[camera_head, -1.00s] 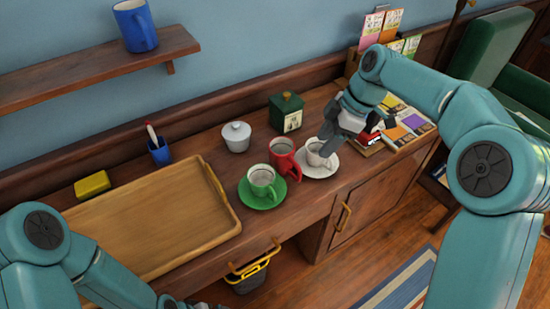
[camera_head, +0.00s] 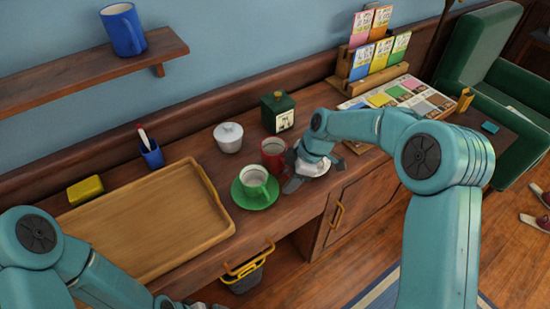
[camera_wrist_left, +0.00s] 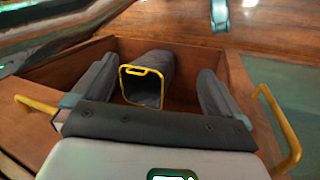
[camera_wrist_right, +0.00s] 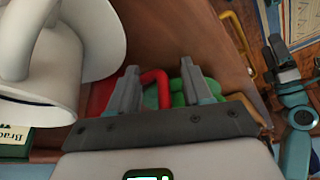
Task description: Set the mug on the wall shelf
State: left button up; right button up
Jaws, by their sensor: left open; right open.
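A red mug (camera_head: 272,150) stands on the cabinet top, just left of my right gripper (camera_head: 292,182). In the right wrist view, the red mug's handle (camera_wrist_right: 155,78) appears between the open right fingers (camera_wrist_right: 157,85); contact cannot be told. A blue mug (camera_head: 124,32) stands upright on the wall shelf (camera_head: 85,75). A green cup (camera_head: 254,180) sits on a green saucer (camera_head: 240,197). A white cup (camera_wrist_right: 50,75) is close beside the right gripper, mostly hidden by my arm in the head view. My left gripper (camera_wrist_left: 155,85) is open and empty, low before the cabinet.
A wooden tray (camera_head: 150,225), yellow block (camera_head: 85,190), blue pen cup (camera_head: 152,154), white lidded pot (camera_head: 228,138) and green tin (camera_head: 278,112) stand on the cabinet. Below is a yellow-rimmed bin (camera_wrist_left: 142,85). The shelf is bare left of the blue mug.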

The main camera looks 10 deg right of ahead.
jog(key=shift+f, duration=0.25)
grip_shut()
jog(key=shift+a+r, duration=0.1)
